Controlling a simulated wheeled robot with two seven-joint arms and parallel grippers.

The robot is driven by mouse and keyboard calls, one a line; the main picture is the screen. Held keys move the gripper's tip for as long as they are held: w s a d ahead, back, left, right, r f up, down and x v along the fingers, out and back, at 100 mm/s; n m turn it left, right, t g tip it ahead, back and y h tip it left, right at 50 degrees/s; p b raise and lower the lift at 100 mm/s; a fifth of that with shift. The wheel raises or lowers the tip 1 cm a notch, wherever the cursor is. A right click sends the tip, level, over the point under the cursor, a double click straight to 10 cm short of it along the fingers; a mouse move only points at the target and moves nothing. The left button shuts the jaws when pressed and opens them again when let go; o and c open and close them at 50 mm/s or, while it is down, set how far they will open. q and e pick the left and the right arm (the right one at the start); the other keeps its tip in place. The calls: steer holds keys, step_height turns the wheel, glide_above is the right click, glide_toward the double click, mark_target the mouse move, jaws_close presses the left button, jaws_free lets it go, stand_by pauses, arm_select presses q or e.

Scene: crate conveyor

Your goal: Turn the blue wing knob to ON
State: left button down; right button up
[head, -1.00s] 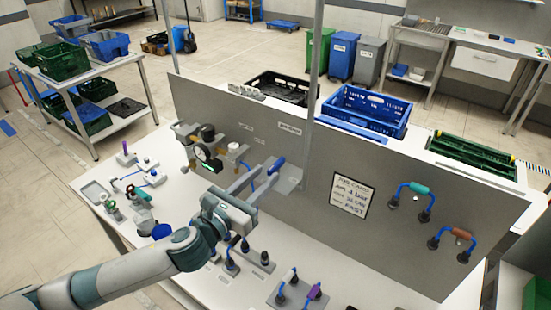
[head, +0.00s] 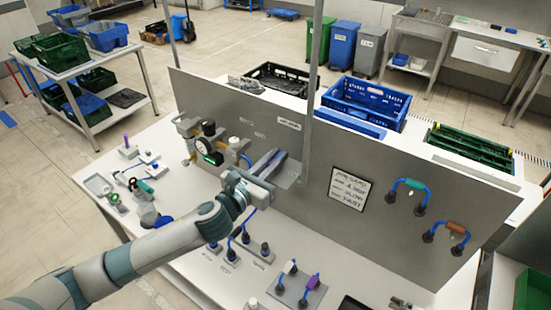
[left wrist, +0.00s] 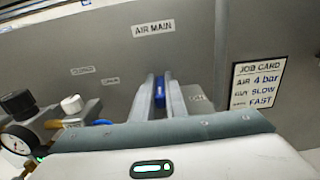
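The blue wing knob (left wrist: 159,92) is on the grey upright panel (left wrist: 200,50), below the AIR MAIN label (left wrist: 153,29). In the left wrist view its wing stands roughly upright between my left gripper's two fingers (left wrist: 161,98), which look closed on its sides. In the head view my left gripper (head: 266,166) reaches the panel and the fingers largely hide the knob. A small label (left wrist: 198,98) right of the fingers is partly covered and not readable. My right gripper is not in view.
A gauge with valves (head: 208,148) stands left of the knob. A grey post (head: 309,90) rises just right of it. The job card (head: 348,189) hangs further right. Several blue-hosed fittings (head: 295,282) stand on the white bench below.

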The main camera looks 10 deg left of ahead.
arm_select(q)
steer(key=shift+n+t+y, duration=0.3)
steer(key=shift+n+y, duration=0.1)
steer(key=shift+y, duration=0.2)
steer(key=shift+d+n+t+y, duration=0.15)
steer(key=shift+n+t+y, duration=0.15)
steer(key=shift+n+y, duration=0.75)
steer(key=n+y, duration=0.2)
steer(key=y, duration=0.1)
steer(key=n+y, duration=0.2)
steer(key=y, duration=0.2)
steer(key=shift+d, duration=0.1)
steer(key=n+g+y, duration=0.1)
steer(key=n+y, duration=0.1)
steer(key=y, duration=0.1)
steer(key=n+g+y, duration=0.2)
steer(key=n+y, duration=0.1)
steer(key=y, duration=0.1)
steer(key=shift+g+y, duration=0.25)
steer(key=shift+g, duration=0.05)
steer(key=c, duration=1.8)
jaws_free()
steer(key=shift+m+t+h, duration=0.4)
steer(key=shift+m+h, duration=0.05)
steer(key=shift+h, duration=0.15)
